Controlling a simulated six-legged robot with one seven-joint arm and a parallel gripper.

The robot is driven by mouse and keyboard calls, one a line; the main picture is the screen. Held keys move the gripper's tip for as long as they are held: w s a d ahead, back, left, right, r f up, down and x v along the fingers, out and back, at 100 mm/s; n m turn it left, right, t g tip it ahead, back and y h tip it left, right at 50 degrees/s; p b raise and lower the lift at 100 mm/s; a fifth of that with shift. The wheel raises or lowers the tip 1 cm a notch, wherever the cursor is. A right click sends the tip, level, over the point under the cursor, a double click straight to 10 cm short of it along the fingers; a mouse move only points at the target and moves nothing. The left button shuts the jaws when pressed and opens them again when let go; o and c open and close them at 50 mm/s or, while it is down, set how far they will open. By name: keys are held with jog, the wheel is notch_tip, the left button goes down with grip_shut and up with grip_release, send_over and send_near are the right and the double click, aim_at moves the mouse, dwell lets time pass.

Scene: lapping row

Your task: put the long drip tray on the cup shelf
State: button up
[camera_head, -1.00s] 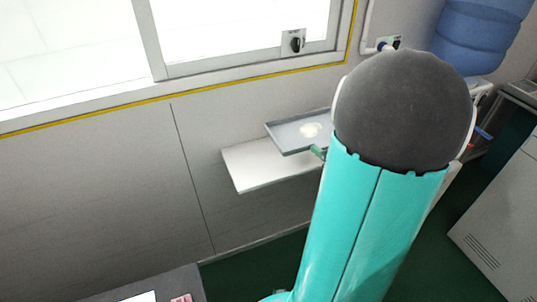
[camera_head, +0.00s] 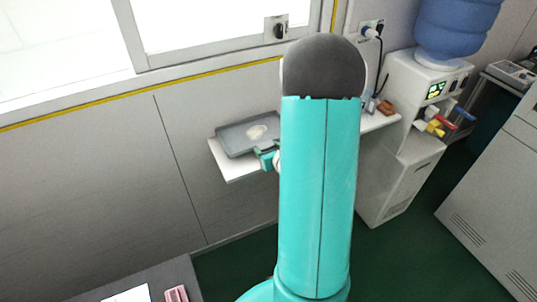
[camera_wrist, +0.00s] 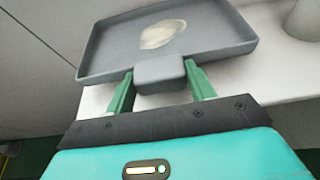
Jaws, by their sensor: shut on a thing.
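The long drip tray (camera_head: 236,136) is a grey shallow tray with a pale patch on its floor. It also shows in the wrist view (camera_wrist: 110,50). My gripper (camera_wrist: 160,75) is shut on the tray's grey end tab, with one green finger on each side. In the head view my gripper (camera_head: 266,158) shows only partly beside my arm. The cup shelf (camera_head: 228,172) is a white wall shelf under the tray. The tray is over the shelf's left end; I cannot tell whether it touches. My arm hides the shelf's middle.
A water dispenser (camera_head: 405,130) with a blue bottle (camera_head: 455,28) stands right of the shelf. Small items (camera_head: 384,106) sit on the shelf's right part. In the wrist view a pale round object (camera_wrist: 303,20) stands right of the tray. A window is above.

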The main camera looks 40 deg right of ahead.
jog(key=shift+f, duration=1.2)
jog(key=shift+f, duration=0.15)
jog(key=o, duration=1)
